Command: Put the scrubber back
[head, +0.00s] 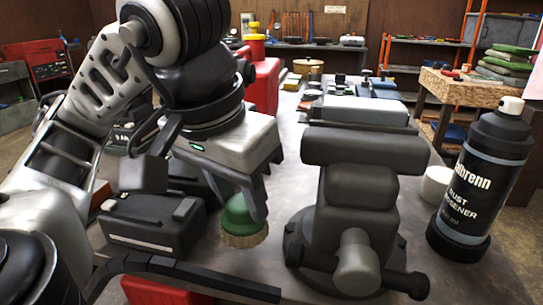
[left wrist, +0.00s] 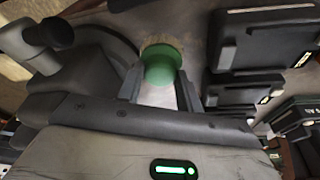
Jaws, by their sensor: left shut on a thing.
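The scrubber (head: 238,222) is a small round brush with a green top and tan bristles facing down. My left gripper (head: 238,200) is shut on its green top, between the battery packs and the vise. The left wrist view also shows the green scrubber (left wrist: 160,64) between the fingers (left wrist: 157,90), with a bit of tan bristle showing beyond it. I cannot tell whether the bristles touch the workbench (head: 290,180) or hang just above it. My right gripper is not in view.
A dark vise (head: 362,190) stands close to the right of the scrubber. Black battery packs (head: 155,218) sit to its left. A spray can (head: 485,175) and white cup (head: 436,186) stand at the right. A red can (head: 262,85) is behind my gripper.

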